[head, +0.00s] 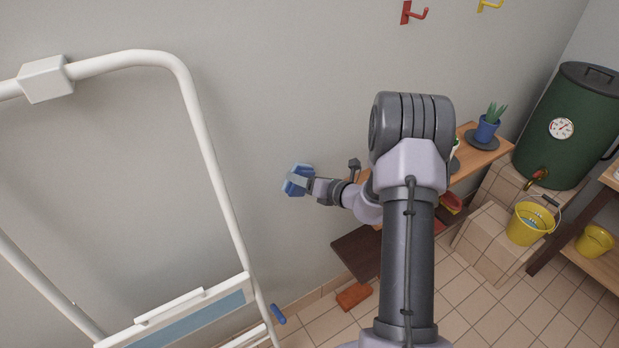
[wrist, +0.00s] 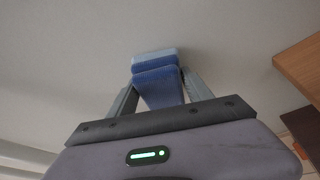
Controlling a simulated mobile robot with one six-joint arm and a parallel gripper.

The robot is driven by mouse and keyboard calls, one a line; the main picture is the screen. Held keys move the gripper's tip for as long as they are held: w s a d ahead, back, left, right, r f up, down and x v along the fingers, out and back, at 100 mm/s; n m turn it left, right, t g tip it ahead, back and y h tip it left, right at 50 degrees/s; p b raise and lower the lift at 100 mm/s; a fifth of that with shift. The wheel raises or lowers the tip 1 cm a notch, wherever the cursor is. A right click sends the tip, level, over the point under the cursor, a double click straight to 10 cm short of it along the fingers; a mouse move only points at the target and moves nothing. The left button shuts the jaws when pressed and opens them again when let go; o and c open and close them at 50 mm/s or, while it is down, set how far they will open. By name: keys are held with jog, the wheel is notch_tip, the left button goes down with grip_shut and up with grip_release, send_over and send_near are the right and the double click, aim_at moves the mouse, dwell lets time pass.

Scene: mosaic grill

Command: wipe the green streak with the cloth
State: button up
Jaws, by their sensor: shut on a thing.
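My gripper (head: 303,181) is shut on a folded blue cloth (head: 292,187), at the grey wall left of my arm. In the wrist view the cloth (wrist: 156,88) sits between the two fingers of my gripper (wrist: 157,84), with a paler blue face at its far side. The cloth is close to the wall; I cannot tell whether it touches. No green streak shows in either view; the cloth or my arm may hide it.
A white tubular frame (head: 212,160) stands at left. A wooden shelf (head: 484,158) with a potted plant (head: 487,128) is behind my arm. A green barrel (head: 566,130) and a yellow bucket (head: 530,226) are at right. An orange block (head: 354,296) lies on the floor. Red hook (head: 412,13) above.

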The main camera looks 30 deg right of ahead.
jog(key=shift+a+r, duration=0.1)
jog(key=shift+a, duration=0.8)
jog(key=shift+s+b, duration=0.3)
jog(key=shift+s, duration=2.55)
jog(key=s, duration=0.3)
jog(key=shift+d, duration=0.1)
